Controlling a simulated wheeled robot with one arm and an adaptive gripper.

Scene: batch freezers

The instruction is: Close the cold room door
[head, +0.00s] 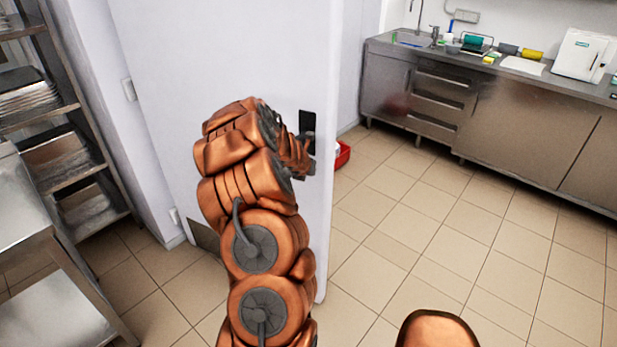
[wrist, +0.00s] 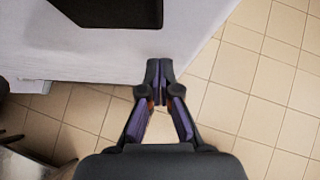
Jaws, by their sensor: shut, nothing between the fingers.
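The white cold room door (head: 160,110) stands open in the head view, swung out into the room, with hinges on its left side. A black handle plate (head: 308,124) sits near its free right edge. My gripper (head: 306,160) is beside the door face just below the handle, partly hidden by my arm. In the wrist view my gripper (wrist: 159,70) is shut and empty, its tips at or very near the lower edge of the white door (wrist: 130,65) as seen there. Whether they touch is unclear. The dark handle plate (wrist: 110,10) shows above the tips.
A metal shelf rack (head: 60,130) with trays stands at the left, and a steel table (head: 50,260) is in front of it. A steel counter (head: 520,120) with a sink lines the back right. A red object (head: 343,154) lies behind the door. Tiled floor (head: 440,240) is free at the right.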

